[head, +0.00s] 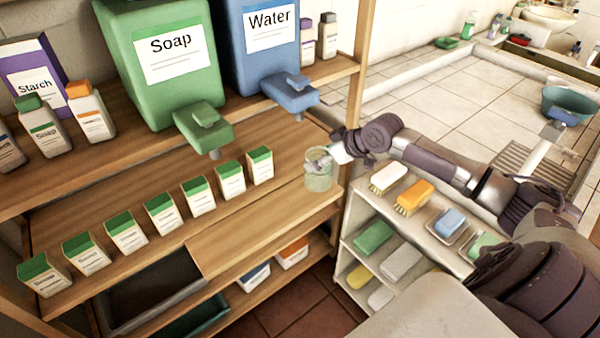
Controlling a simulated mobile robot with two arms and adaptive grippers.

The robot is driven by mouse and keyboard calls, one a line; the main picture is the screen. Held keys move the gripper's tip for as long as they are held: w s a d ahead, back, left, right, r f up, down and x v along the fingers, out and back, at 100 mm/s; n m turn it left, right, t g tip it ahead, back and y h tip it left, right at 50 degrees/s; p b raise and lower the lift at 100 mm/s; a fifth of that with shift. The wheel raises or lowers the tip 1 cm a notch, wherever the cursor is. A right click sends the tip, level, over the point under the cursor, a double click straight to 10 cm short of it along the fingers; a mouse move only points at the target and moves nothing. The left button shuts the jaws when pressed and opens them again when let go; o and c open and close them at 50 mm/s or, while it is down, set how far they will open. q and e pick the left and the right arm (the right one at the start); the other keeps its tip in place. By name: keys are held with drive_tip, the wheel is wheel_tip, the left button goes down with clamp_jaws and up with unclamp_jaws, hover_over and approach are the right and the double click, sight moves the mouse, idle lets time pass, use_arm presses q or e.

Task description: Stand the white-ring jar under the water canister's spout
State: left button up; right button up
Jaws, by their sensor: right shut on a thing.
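The blue water canister (240,68) stands on the upper wooden shelf, with its blue tap (290,92) and small spout (298,117) jutting over the shelf's front edge. A clear, pale greenish jar (320,180) is at the right end of the board below, lower and to the right of the spout in the picture. My right gripper (325,160) is shut on the jar near its rim, coming from the right. The gripper partly hides the rim, and a white ring is hard to make out. I cannot tell whether the jar touches the board. My left gripper is out of view.
The green soap canister (150,90) and its tap (203,124) are left of the water canister. Several green-topped boxes (163,212) line the lower board. A shelf post (355,90) stands just right of the jar. A white rack (375,240) holds brushes and soaps.

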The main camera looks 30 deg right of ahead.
sight(306, 159)
drive_tip(key=w+a+f, duration=0.2)
drive_tip(key=w, duration=0.1)
drive_tip(key=w+a+f+p, duration=0.1)
drive_tip(key=shift+w+a+f, duration=0.1)
drive_tip(key=shift+w+a, duration=0.15)
drive_tip(key=shift+w, duration=0.05)
drive_tip(key=shift+f+p, duration=0.45)
drive_tip(key=shift+f, duration=1.7)
drive_tip(key=o, duration=1.2)
drive_tip(key=shift+s, duration=0.1)
